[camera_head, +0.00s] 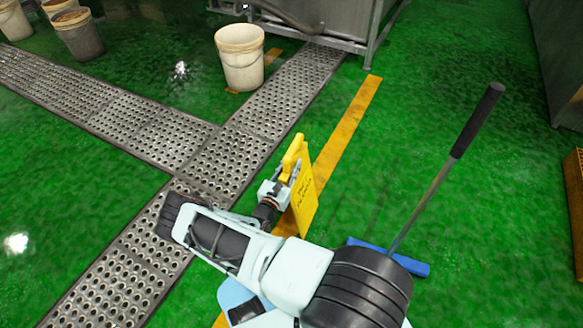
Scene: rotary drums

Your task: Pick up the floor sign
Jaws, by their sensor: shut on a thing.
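The yellow floor sign (304,198) is upright in the middle of the view, with dark lettering on its face. My gripper (288,172) is at the sign's upper left side, below its yellow top, and is shut on it. My arm comes up from the bottom of the view and hides part of the sign's lower left. I cannot tell whether the sign's bottom edge touches the floor.
A blue-headed floor squeegee (413,265) with a black grip stands right of my arm. A white bucket (240,58) is at the back, near a metal frame (372,38). Perforated drain grates (190,140) cross the green floor.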

